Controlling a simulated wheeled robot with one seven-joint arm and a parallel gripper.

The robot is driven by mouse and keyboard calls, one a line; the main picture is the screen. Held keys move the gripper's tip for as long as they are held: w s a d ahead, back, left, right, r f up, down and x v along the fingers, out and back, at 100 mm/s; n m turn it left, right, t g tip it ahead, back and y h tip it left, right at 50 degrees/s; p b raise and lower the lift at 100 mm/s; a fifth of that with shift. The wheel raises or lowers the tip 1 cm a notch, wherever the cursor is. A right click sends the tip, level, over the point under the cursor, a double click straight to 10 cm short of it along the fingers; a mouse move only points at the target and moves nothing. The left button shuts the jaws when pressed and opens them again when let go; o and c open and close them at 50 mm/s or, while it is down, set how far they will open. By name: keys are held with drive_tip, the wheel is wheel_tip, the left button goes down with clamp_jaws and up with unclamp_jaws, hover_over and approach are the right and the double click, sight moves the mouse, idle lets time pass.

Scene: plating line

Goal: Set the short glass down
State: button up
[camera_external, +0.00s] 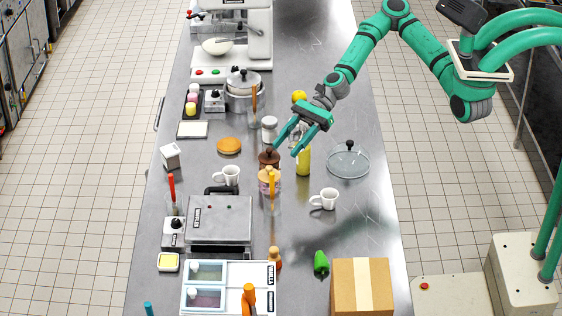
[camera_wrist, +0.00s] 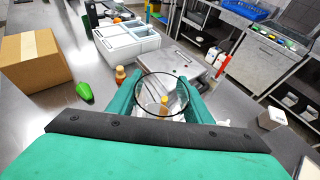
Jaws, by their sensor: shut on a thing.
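My gripper (camera_external: 284,151) reaches over the steel counter from the right in the external view. Its green fingers also show in the wrist view (camera_wrist: 163,103), shut on the short glass (camera_wrist: 162,76). The glass is clear, and its round dark rim shows between the fingers. In the external view the glass is too faint to make out. The fingers are above the counter, close to a brown-topped jar (camera_external: 268,159) and a yellow bottle (camera_external: 304,163). Whether the glass base touches anything is hidden.
The steel counter (camera_external: 350,235) has free room right of the middle. White mugs (camera_external: 226,176) (camera_external: 327,199), a glass lid (camera_external: 348,160), a green pepper (camera_external: 321,262) and a cardboard box (camera_external: 345,290) stand around. A grey press (camera_external: 220,221) and white bins (camera_external: 226,304) fill the front left.

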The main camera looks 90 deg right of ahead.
drive_tip(key=s+a+f+n+g+y, duration=0.2)
drive_tip(key=s+a+n+g, duration=0.3)
drive_tip(key=s, duration=0.5)
drive_tip(key=s+a+f+n+g+y, duration=0.1)
drive_tip(key=s+a+n+g, duration=0.25)
drive_tip(key=s+a, duration=0.6)
hover_over(320, 247)
drive_tip(key=s, duration=0.1)
drive_tip(key=f, duration=1.3)
drive_tip(key=shift+s+d+f, duration=0.1)
drive_tip(key=shift+d+f, duration=0.15)
drive_tip(key=shift+f, duration=0.1)
drive_tip(key=shift+w+a+f, duration=0.3)
drive_tip(key=shift+w+f, duration=0.25)
drive_tip(key=shift+f, duration=0.2)
drive_tip(key=shift+w+f, duration=0.1)
drive_tip(key=shift+f, duration=1.45)
drive_tip(key=shift+f, duration=0.15)
